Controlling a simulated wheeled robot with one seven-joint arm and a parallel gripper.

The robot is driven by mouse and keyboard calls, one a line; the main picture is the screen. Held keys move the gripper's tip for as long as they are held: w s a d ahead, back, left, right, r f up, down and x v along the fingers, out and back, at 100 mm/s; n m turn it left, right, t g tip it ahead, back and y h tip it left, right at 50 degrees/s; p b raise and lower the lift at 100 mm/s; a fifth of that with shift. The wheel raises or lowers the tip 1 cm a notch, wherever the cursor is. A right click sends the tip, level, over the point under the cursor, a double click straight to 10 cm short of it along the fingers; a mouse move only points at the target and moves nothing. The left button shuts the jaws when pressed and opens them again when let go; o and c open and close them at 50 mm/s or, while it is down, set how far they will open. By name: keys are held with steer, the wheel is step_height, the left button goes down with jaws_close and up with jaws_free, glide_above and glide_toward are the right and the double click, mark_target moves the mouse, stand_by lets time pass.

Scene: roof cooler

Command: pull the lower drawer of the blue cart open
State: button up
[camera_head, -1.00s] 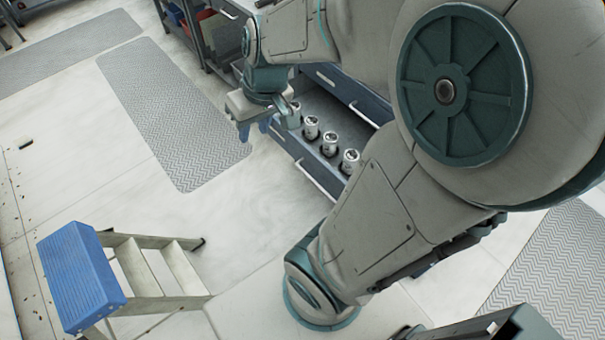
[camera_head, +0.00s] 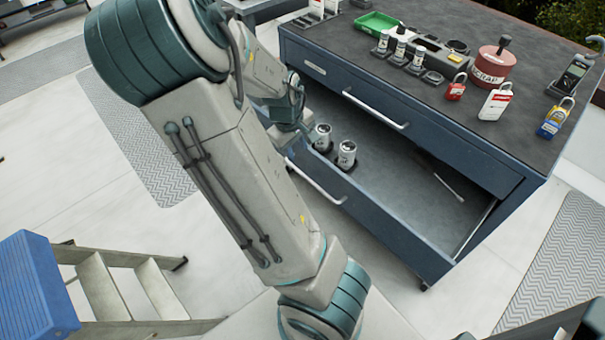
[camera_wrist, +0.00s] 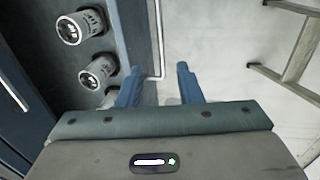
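The blue cart (camera_head: 480,170) stands at the right in the head view. Its lower drawer (camera_head: 385,218) is pulled well out, its grey floor exposed. The drawer's pale bar handle (camera_head: 318,182) is on its front; the handle (camera_wrist: 156,35) also shows in the wrist view. My gripper (camera_wrist: 159,68) is open, with two blue fingers apart and nothing held between them. The left finger is close to the drawer front; I cannot tell whether it touches. The handle's near end appears just beyond the fingertips. In the head view my arm mostly hides the gripper.
White cans (camera_head: 346,153) stand in the drawer, and a thin dark tool (camera_head: 440,180) lies in it. The cart top holds a green tray (camera_head: 377,22), a red canister (camera_head: 493,65) and padlocks. A blue-topped step stool (camera_head: 35,285) stands at the lower left. Floor between is clear.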

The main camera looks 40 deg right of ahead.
mark_target(304, 174)
steer(key=f+b, duration=0.1)
steer(key=f, duration=0.2)
steer(key=d+f+b, duration=0.1)
steer(key=f, duration=0.3)
steer(key=d+f+b, duration=0.1)
steer(key=f+b, duration=0.1)
steer(key=f, duration=0.2)
steer(key=shift+d+f, duration=0.1)
steer(key=shift+f, duration=0.05)
jaws_close()
